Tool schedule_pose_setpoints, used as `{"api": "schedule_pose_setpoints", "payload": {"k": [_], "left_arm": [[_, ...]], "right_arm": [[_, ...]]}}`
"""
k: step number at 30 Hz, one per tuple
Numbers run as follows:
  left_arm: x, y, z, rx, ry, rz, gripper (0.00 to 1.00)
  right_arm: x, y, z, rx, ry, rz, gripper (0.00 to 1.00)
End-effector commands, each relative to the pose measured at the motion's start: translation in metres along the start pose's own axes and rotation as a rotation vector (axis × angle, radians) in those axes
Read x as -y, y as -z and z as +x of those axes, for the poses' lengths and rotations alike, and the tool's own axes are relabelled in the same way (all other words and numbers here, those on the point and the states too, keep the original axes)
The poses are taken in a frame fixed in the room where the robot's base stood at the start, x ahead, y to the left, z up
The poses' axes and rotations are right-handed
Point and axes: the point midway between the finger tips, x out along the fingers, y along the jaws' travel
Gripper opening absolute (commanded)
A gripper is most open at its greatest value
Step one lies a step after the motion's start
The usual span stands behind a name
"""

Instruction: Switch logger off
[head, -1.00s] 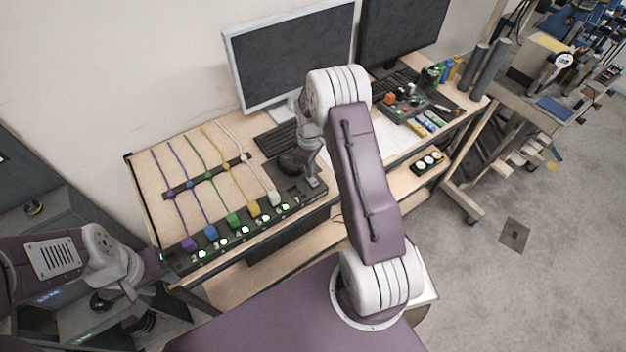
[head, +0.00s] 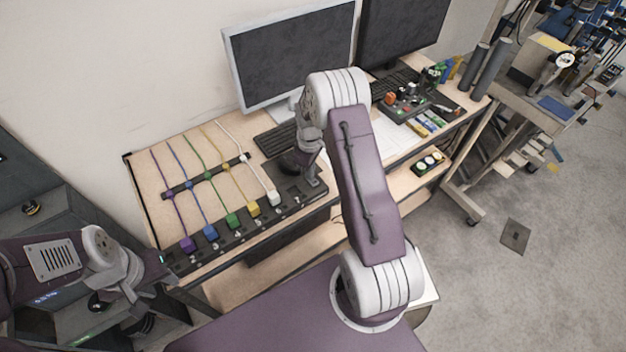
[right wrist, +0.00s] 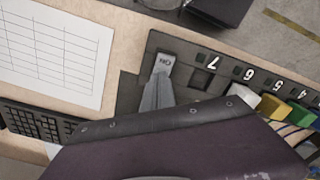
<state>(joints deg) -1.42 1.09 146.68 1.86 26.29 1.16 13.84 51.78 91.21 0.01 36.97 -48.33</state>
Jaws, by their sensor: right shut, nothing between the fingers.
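A dark power strip (head: 240,238) lies along the desk's front edge, with purple (head: 188,244), blue (head: 210,232), green (head: 232,220), yellow (head: 253,208) and white (head: 274,198) plugs in it. Which plug is the logger's is not legible. My left arm (head: 110,260) is at left; its jaws are unclear.
Cables run back through a dark holder bar (head: 205,178) on the desk. A monitor (head: 290,55), keyboard (head: 275,138) and paper (right wrist: 55,45) stand near my right arm. A control box (head: 405,105) lies further right. Open floor is at right.

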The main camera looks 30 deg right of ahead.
Motion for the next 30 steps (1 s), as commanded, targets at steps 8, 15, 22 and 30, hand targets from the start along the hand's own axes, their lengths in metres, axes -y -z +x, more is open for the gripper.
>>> {"api": "schedule_pose_setpoints", "payload": {"k": [8,15,22,30], "left_arm": [[0.0,0.002,-0.018,0.0,0.0,0.0,0.36],[-0.001,0.004,-0.037,0.0,0.0,0.0,0.36],[-0.001,0.006,-0.054,0.0,0.0,0.0,0.36],[-0.001,0.006,-0.054,0.0,0.0,0.0,0.36]], "right_arm": [[0.0,0.0,-0.022,0.0,0.0,0.0,0.0],[0.0,0.0,-0.046,0.001,0.001,0.0,0.0],[0.0,0.0,-0.069,0.0,0.0,0.0,0.0],[0.0,0.0,-0.07,0.0,0.0,0.0,0.0]]}}
